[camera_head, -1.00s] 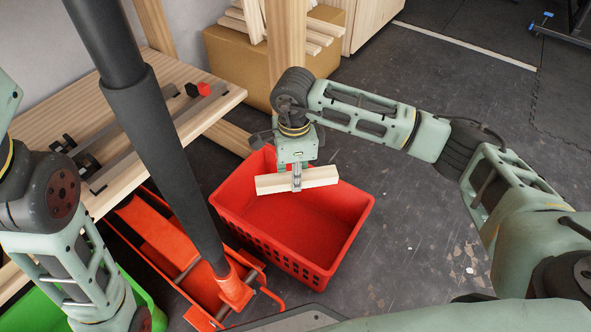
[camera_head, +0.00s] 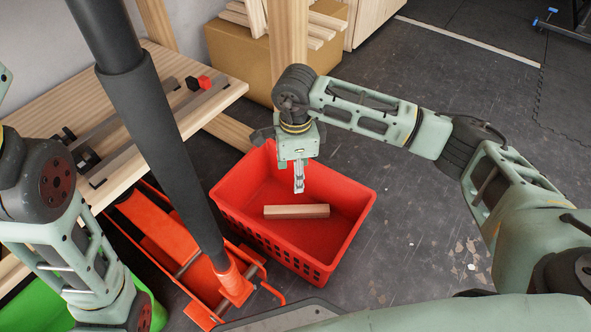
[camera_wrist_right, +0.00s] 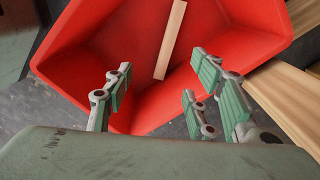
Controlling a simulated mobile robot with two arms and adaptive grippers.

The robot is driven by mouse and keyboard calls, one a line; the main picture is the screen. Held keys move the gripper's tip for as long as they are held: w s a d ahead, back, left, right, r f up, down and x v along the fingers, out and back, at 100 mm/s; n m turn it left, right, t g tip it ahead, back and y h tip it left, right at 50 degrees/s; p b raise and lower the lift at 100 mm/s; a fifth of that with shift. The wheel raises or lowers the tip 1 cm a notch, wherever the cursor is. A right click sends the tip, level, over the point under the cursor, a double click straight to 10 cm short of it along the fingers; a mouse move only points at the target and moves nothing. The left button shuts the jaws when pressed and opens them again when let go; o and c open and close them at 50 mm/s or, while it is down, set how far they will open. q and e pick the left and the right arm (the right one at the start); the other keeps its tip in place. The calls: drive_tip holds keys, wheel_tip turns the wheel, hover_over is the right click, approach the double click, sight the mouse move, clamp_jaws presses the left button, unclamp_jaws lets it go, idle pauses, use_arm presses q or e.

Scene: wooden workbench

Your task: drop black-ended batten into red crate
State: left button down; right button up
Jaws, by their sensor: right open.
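The batten (camera_head: 297,211) is a pale wooden bar inside the red crate (camera_head: 352,222); it also shows in the right wrist view (camera_wrist_right: 170,42) against the red floor of the crate. No black end shows on the parts in view. My right gripper (camera_head: 299,188) is above the crate, pointing down, apart from the batten. In the right wrist view its fingers (camera_wrist_right: 158,98) are spread with nothing between them. My left arm is at the left edge of the head view; its gripper is not in view.
A wooden workbench (camera_head: 215,95) with metal rails and a red-and-black piece stands at the left. An orange-red jack (camera_head: 165,235) and a green crate (camera_head: 35,305) are below it. A cardboard box (camera_head: 235,55) with wooden strips stands behind.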

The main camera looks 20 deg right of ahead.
wheel_tip(320, 180, up, 12)
idle(0.5)
